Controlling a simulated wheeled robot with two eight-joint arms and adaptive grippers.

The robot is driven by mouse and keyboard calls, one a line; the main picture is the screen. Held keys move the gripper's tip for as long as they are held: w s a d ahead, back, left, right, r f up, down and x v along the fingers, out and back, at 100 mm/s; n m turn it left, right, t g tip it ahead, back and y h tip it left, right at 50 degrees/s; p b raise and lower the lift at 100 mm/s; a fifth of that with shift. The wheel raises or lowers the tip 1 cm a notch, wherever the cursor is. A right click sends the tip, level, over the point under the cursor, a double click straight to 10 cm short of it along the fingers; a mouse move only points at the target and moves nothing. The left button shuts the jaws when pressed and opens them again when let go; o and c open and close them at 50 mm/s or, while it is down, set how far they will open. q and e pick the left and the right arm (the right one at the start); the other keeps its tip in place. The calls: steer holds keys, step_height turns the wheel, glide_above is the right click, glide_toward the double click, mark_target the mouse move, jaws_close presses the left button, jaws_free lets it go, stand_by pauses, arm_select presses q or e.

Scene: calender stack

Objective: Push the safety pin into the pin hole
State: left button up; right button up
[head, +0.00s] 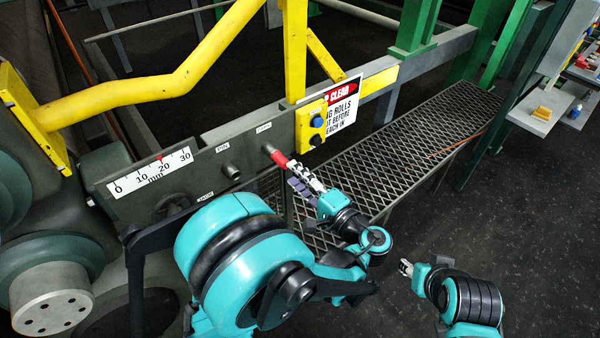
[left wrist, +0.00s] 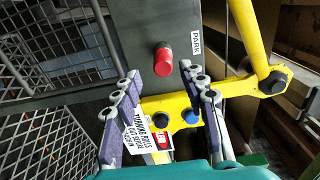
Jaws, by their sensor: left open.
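The safety pin, with a red grip (head: 277,156), sticks out of the front face of a grey beam (head: 205,155) in the head view. In the left wrist view the red pin end (left wrist: 163,62) faces me beside a "PARK" label. How deep the pin sits is hard to tell. My left gripper (head: 292,173) is open, close in front of the pin. Its purple-padded fingers (left wrist: 158,72) stand on either side of the pin in the wrist view, with nothing held. A round dark boss (head: 231,171) is left of the pin. My right gripper (head: 405,268) hangs away at lower right.
A yellow button box (head: 312,122) with blue and black buttons and a warning sign (head: 340,103) are right of the pin. A yellow bent bar (head: 180,75) crosses above. A mesh walkway (head: 400,155) lies behind the left gripper. Open floor is at right.

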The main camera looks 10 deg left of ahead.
mark_target(282, 161)
arm_select(q)
steer(key=shift+r+x, duration=0.2)
steer(key=shift+x, duration=3.25)
steer(key=shift+w, duration=0.1)
steer(key=shift+d, duration=0.1)
jaws_close()
